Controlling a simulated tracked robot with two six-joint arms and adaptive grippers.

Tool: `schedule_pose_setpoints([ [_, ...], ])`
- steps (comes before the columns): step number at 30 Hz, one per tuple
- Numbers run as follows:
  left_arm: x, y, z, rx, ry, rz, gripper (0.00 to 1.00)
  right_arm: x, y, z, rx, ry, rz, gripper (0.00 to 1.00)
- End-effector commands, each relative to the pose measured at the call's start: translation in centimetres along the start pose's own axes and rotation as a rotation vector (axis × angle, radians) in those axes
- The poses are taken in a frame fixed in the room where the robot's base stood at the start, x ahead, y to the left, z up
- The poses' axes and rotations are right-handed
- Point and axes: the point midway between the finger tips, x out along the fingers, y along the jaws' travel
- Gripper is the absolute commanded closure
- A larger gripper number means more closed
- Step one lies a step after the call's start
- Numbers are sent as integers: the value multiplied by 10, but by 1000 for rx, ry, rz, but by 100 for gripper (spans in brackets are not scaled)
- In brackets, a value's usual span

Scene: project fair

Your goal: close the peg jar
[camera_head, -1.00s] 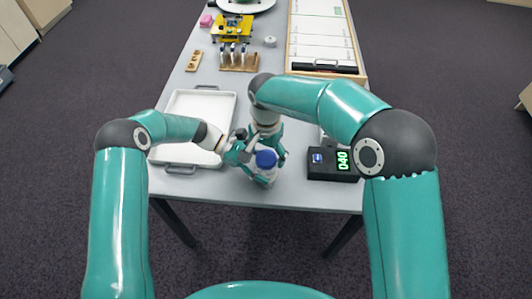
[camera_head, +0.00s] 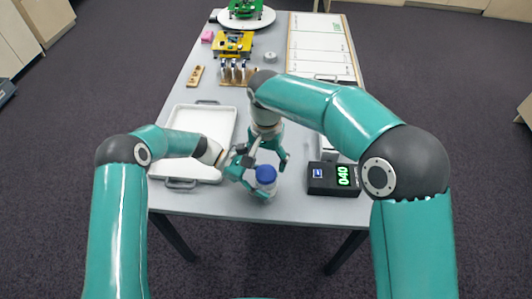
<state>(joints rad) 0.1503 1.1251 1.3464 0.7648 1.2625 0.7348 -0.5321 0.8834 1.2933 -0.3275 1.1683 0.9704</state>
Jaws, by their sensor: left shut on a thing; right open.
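The peg jar (camera_head: 266,188) is a small pale jar with its blue lid (camera_head: 266,174) on top, near the front edge of the table. From this height I cannot tell whether the lid is screwed down or only resting. My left gripper (camera_head: 255,182) is shut on the jar from its left side. My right gripper (camera_head: 268,162) is open, just above and behind the jar, with its fingers pointing down. It appears apart from the lid.
A white tray (camera_head: 228,125) lies left of the jar. A black box with a green display reading 040 (camera_head: 333,179) stands to the right. A wooden rack (camera_head: 236,75), a yellow device (camera_head: 232,42) and a whiteboard (camera_head: 318,45) are farther back.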

Motion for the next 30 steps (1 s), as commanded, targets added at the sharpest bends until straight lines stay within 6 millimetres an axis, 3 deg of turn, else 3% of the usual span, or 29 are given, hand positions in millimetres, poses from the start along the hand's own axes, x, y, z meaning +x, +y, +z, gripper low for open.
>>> schedule_pose_setpoints([
  [5,1,0,0,-1,0,-1,100,0,1,2,-272,-9,8,22],
  [18,0,0,0,-1,0,-1,100,-16,4,1,-1175,-26,7,22],
  [24,0,0,0,-1,0,0,100,-24,3,1,-1413,-22,3,22],
  [30,0,0,0,-1,0,0,100,-35,-1,0,-1460,-2,0,22],
])
